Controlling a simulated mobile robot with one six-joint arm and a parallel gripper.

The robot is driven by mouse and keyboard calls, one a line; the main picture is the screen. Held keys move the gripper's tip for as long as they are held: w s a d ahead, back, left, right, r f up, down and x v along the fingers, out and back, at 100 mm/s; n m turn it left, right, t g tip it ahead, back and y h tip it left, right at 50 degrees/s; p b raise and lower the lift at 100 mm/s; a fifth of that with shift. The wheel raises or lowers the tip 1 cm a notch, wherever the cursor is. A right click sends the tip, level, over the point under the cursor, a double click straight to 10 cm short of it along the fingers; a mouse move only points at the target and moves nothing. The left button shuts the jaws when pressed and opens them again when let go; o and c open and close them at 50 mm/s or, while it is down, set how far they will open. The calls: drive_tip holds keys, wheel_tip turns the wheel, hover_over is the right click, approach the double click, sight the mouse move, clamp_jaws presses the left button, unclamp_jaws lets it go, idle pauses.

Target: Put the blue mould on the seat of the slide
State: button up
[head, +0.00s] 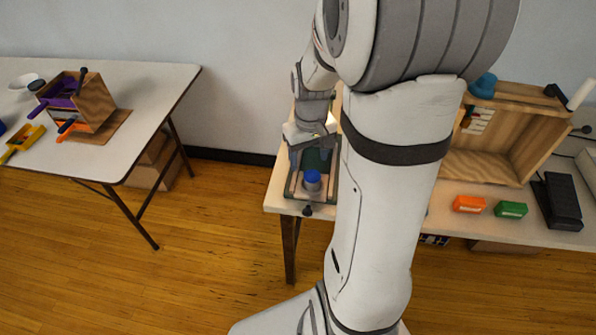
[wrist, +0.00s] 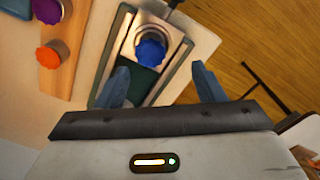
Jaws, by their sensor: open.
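The blue mould (wrist: 151,53), round with a ridged edge, sits on the pale metal seat (wrist: 154,28) of the slide. In the head view the blue mould (head: 312,176) also shows above a silvery round base, in the dark-framed slide (head: 331,190) at the table's left end. My gripper (wrist: 160,66) is open and empty, with one finger on each side of the mould in the wrist view and apart from it. In the head view my gripper (head: 312,145) is over the slide's far part. Whether the mould is fully seated I cannot tell.
My arm hides the table's middle.

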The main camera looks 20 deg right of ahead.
drive_tip(key=s+a+r+t, duration=0.2)
drive_tip(key=s+a+r, duration=0.7)
drive_tip(key=s+a, duration=0.1)
drive_tip(key=shift+s+a, duration=0.25)
drive_tip(key=shift+s, duration=0.45)
drive_tip(key=shift+r, duration=0.1)
drive_tip(key=shift+r+p, duration=0.35)
drive_tip(key=shift+r, duration=0.05)
